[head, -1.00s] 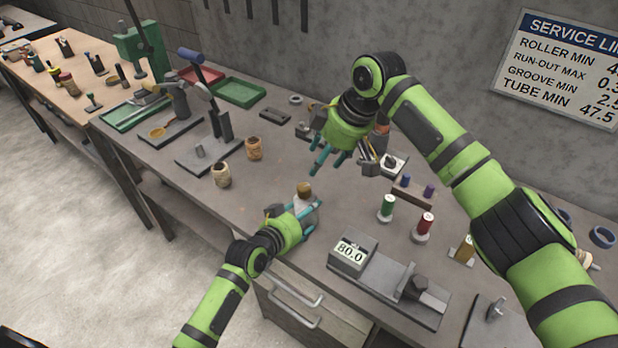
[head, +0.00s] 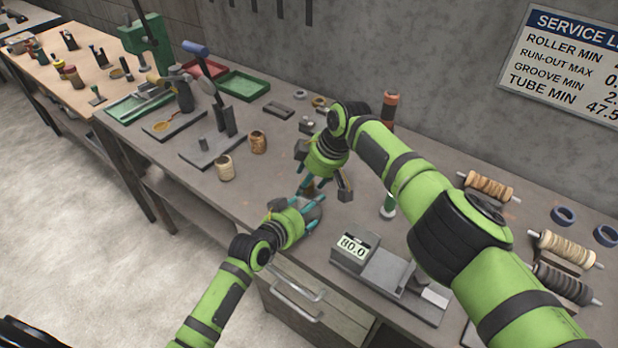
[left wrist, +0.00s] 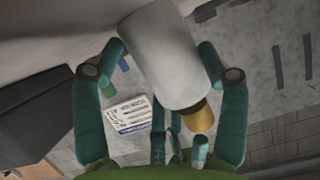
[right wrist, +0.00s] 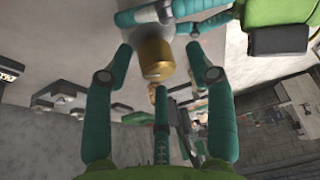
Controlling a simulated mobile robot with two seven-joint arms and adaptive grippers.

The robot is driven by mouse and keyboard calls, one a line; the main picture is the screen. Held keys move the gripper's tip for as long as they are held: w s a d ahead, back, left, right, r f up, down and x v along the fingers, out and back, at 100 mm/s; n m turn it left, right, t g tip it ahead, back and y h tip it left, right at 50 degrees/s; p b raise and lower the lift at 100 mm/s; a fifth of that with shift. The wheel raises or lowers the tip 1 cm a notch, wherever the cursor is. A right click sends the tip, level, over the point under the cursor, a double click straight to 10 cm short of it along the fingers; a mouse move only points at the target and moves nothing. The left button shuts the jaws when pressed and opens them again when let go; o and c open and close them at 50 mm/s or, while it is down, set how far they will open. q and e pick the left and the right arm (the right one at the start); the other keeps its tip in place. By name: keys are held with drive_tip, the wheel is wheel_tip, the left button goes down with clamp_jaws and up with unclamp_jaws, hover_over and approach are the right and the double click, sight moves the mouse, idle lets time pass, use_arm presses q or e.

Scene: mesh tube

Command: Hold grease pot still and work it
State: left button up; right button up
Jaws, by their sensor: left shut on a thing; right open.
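The grease pot (left wrist: 168,55) is a pale grey cylinder with a brass cap (left wrist: 190,122). My left gripper (head: 309,212) is shut on its body at the bench's front edge, with fingers on both sides in the left wrist view. My right gripper (head: 322,194) is open just above the pot, pointing down. In the right wrist view the brass cap (right wrist: 155,60) lies between and beyond its spread fingers, with no clear contact. In the head view the grippers hide most of the pot.
A gauge reading 80.0 (head: 352,248) stands to the right of the pot, with a green spool (head: 388,207) behind it. Two small jars (head: 225,168) and a lever press (head: 222,125) stand to the left. Wrapped rollers (head: 488,187) lie at the right.

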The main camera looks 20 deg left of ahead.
drive_tip(key=shift+c, duration=0.4)
drive_tip(key=c, duration=1)
drive_tip(key=shift+s+a, duration=0.1)
drive_tip(key=shift+s+a, duration=0.15)
drive_tip(key=shift+a, duration=0.05)
drive_tip(key=shift+s+m, duration=0.1)
drive_tip(key=shift+m, duration=0.2)
drive_tip(key=m+t, duration=0.1)
drive_tip(key=m, duration=0.1)
drive_tip(key=m+h, duration=0.1)
drive_tip(key=m, duration=0.1)
drive_tip(key=shift+s+a+t, duration=0.1)
drive_tip(key=shift+s+t, duration=0.05)
drive_tip(key=shift+t, duration=0.25)
drive_tip(key=m+t+h, duration=0.1)
drive_tip(key=m, duration=0.3)
drive_tip(key=shift+m+t, duration=0.3)
drive_tip(key=shift+m, duration=0.1)
